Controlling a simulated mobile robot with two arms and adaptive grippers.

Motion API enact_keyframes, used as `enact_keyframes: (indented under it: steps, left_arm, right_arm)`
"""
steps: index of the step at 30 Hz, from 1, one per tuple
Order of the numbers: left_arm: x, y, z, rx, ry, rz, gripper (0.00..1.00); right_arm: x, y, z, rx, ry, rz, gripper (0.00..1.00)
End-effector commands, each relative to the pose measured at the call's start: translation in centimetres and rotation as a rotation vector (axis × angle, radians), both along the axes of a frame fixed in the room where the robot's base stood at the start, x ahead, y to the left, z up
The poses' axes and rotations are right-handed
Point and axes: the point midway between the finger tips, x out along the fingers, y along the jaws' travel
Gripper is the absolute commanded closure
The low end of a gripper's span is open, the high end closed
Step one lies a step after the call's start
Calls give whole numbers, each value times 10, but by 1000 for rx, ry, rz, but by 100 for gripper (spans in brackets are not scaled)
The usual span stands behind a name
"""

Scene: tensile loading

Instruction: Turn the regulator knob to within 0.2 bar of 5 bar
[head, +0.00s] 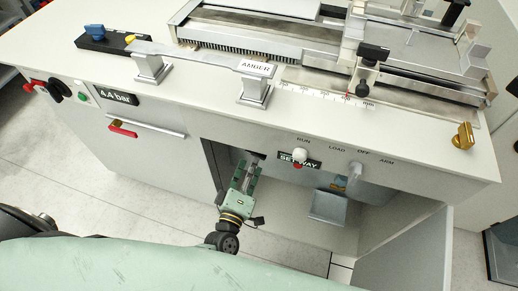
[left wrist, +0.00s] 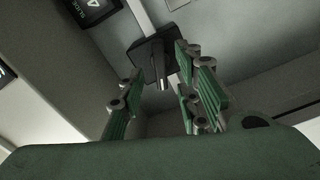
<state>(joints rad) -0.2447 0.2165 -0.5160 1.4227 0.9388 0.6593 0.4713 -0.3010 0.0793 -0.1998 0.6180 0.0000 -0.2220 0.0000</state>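The pressure display (head: 118,96) on the bench front appears to read 4.4 bar in the head view. My left gripper (head: 252,170) reaches into the open bay under the bench top. In the left wrist view its green fingers (left wrist: 160,98) are apart. A dark block with a short metallic stem (left wrist: 155,62) lies ahead of the gap between them; it looks like the regulator and its knob, but I cannot tell for sure. Contact with the fingers is not clear. In the head view this part is mostly hidden by the gripper and bench edge. My right gripper is not in view.
A black rotary switch (head: 58,90) and a red handle (head: 122,128) are on the front at left. A white knob (head: 300,155) and a grey lever (head: 355,175) sit right of my gripper. A grey box (head: 328,208) and an open door (head: 408,255) are at lower right.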

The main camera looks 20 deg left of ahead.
Motion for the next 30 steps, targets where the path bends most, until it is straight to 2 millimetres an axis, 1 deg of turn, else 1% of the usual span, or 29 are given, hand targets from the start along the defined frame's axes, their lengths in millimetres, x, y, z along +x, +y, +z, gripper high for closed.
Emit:
enact_keyframes:
  steps: [1, 3, 6, 9, 12, 20, 30]
  left_arm:
    - [11, -1, 2, 0, -4, 0, 69]
    - [22, -1, 2, 0, -4, 1, 69]
    - [36, -2, 2, 0, -3, 1, 69]
    - [45, -2, 1, 1, -3, 0, 69]
    - [50, -2, 1, 0, -2, -1, 69]
    - [51, -2, 1, 0, -2, -1, 69]
    - [50, -2, 0, 0, 0, 0, 98]
  right_arm:
    - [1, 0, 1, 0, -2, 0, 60]
    - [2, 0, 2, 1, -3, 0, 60]
    - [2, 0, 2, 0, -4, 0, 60]
    - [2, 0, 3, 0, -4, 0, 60]
    - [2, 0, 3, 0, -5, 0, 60]
    - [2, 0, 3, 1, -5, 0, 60]
    - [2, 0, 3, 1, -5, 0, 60]
